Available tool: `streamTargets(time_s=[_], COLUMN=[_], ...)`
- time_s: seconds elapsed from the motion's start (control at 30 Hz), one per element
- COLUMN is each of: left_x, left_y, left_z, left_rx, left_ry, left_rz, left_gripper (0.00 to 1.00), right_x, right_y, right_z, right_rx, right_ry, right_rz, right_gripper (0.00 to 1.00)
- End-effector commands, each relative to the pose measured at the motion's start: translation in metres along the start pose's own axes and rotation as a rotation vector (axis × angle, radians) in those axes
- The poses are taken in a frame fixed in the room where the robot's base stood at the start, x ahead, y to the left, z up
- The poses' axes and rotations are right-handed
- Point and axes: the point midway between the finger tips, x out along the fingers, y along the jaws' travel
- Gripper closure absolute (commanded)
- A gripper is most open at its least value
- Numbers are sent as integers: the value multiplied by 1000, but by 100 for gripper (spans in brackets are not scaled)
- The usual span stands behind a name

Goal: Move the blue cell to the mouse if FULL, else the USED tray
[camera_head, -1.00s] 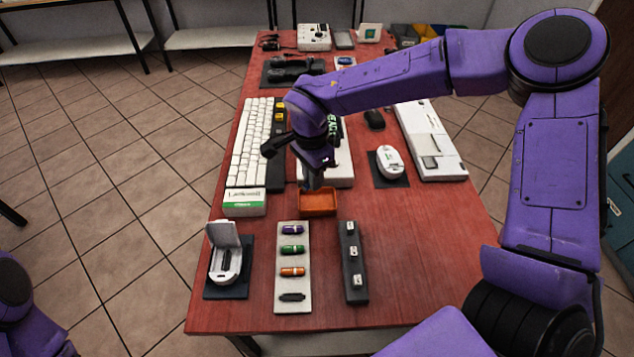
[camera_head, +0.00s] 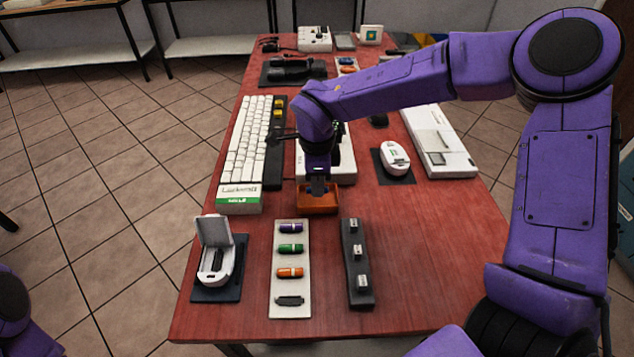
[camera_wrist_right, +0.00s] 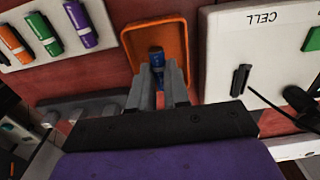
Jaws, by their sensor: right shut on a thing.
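My right gripper (camera_head: 318,188) is down at the orange tray (camera_head: 318,208), its fingers reaching over or into it. In the right wrist view its fingers (camera_wrist_right: 160,72) are shut on the blue cell (camera_wrist_right: 156,56), against the orange tray floor (camera_wrist_right: 172,30). I cannot tell whether the cell touches the floor. A white mouse with its lid raised (camera_head: 215,262) stands on a dark mat at the front left. Another white mouse-like device (camera_head: 395,156) sits on a mat at the right. My left gripper is not in view.
A pale rack (camera_head: 278,304) holds purple, green and orange cells above a dark slot. A dark strip with white blocks (camera_head: 352,262) stands beside it. A white box marked CELL (camera_wrist_right: 240,50) adjoins the tray; a keyboard (camera_head: 250,140) lies left. The front right table is bare.

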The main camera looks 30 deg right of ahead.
Motion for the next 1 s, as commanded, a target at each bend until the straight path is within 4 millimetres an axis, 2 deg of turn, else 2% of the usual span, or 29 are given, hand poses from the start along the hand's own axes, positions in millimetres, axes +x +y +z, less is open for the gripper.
streamTargets(time_s=[0.4,0.43,0.5,0.53,0.83,0.93,1.0], left_x=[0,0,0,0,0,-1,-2], left_y=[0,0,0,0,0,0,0], left_z=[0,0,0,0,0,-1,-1], left_rx=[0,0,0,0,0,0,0], left_ry=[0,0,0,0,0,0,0], left_rz=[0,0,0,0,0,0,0], left_gripper=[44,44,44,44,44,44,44], right_x=[0,0,0,0,-3,-17,-34], right_y=[0,0,0,0,0,-1,-1], right_z=[0,0,0,0,0,0,0], right_rx=[-1,-1,-1,0,0,1,0], right_ry=[0,0,0,0,-1,-3,-4], right_rz=[-1,-1,-1,-1,-1,-4,-5], right_gripper=[99,81,58,54,54,54,54])
